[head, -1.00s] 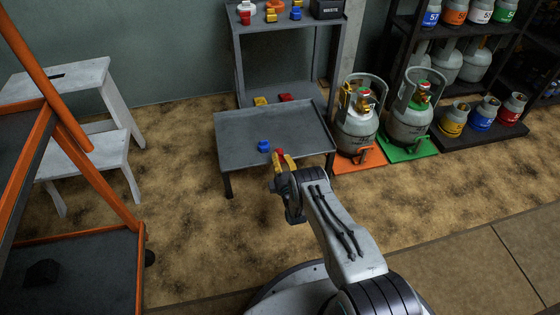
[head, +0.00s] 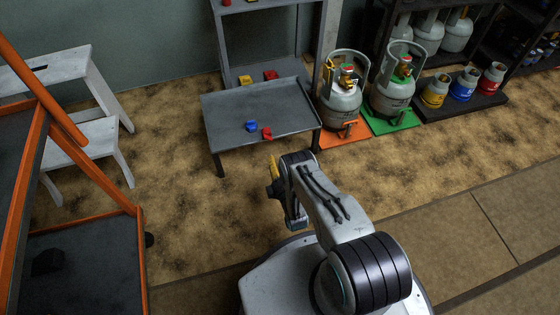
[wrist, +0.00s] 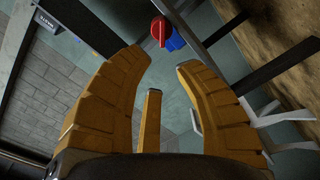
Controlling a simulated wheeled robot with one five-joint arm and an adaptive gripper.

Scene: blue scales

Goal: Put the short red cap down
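The short red cap (head: 267,134) rests on the low grey shelf top (head: 222,130), near its front edge, just right of a blue cap (head: 251,126). In the wrist view the red cap (wrist: 159,31) and the blue cap (wrist: 174,42) appear beyond the fingertips, at the top. My gripper (head: 274,168) is in front of the low shelf, apart from the red cap. In the wrist view my gripper (wrist: 163,58) has its yellow fingers spread with nothing between the tips.
Yellow (head: 246,80) and red (head: 271,75) pieces lie on the shelf behind. Gas cylinders stand to the right on orange (head: 345,136) and green (head: 393,122) mats. A white step stool (head: 93,95) and an orange-framed rack (head: 88,160) are at the left. Floor before the shelf is clear.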

